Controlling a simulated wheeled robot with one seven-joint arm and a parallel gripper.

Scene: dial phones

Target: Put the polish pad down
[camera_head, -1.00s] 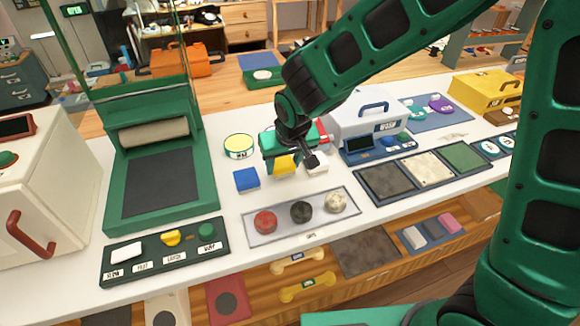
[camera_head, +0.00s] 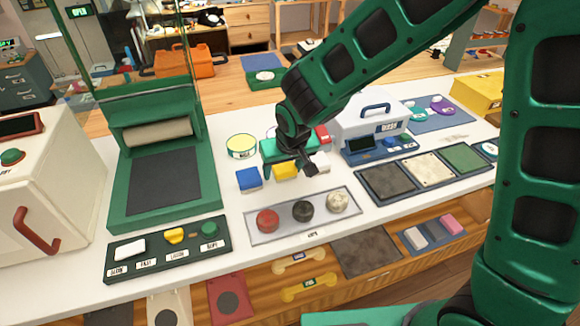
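A small yellow pad (camera_head: 286,172), which I take to be the polish pad, is directly under my gripper (camera_head: 288,162). It sits at or very near the white counter top, in line with a blue pad (camera_head: 248,179) to its left and a white pad (camera_head: 320,162) to its right. My green gripper points down over the yellow pad and hides its upper part. The fingertips are mostly hidden, but the pad has moved down together with the gripper, so it appears held. I cannot tell whether a small gap is left under it.
A grey tray (camera_head: 251,234) with three round stones lies in front. A round yellow-topped tin (camera_head: 241,146) stands behind left, a red block (camera_head: 322,133) behind right. A white machine with a blue handle (camera_head: 370,125) and a dark swatch tray (camera_head: 376,197) are to the right.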

